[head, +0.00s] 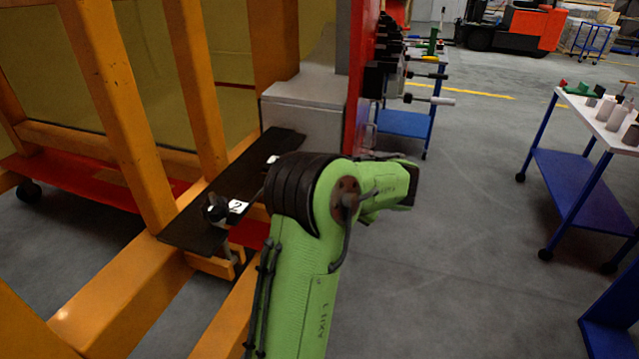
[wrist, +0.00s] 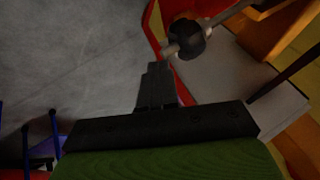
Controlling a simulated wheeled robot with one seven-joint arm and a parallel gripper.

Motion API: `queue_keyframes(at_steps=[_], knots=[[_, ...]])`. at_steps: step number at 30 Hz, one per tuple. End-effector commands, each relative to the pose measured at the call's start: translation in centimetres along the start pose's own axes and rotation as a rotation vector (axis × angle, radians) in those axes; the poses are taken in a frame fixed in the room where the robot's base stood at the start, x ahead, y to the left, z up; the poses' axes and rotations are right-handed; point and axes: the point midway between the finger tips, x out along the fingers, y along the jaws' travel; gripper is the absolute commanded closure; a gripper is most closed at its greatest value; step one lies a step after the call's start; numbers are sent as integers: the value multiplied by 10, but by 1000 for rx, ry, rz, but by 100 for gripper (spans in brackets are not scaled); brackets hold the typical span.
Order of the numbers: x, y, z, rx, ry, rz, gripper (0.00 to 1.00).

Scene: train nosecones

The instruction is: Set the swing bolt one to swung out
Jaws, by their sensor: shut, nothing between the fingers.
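My gripper (wrist: 158,72) shows in the wrist view with its dark fingers together and nothing between them. A dark round knob on a pale rod (wrist: 188,40) is just beyond the fingertips, up and to the right, apparently apart from them. I cannot tell whether it is swing bolt one. In the head view, a dark plate (head: 190,232) on the orange frame carries a black knob (head: 215,208) beside a white label reading 2 (head: 238,206). Another white label (head: 272,160) is partly hidden by my green arm, and its number is unreadable. My arm hides my gripper there.
A grey box (head: 303,112) stands behind the plate, beside a red panel (head: 360,85) with black handles. Orange beams (head: 118,110) fill the left. A blue-legged table (head: 590,115) with small parts stands right. The grey floor between is clear.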

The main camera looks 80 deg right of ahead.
Motion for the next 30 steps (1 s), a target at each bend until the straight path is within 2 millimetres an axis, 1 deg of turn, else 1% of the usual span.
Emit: queue_keyframes(at_steps=[1,3,9,12,17,30], knots=[[-18,-16,-8,-3,3,-2,100],[-30,2,-5,5,9,2,100],[-69,29,-1,3,9,1,100],[-84,38,1,2,9,1,100],[-93,45,3,0,8,0,100],[-94,46,3,-1,9,0,100]])
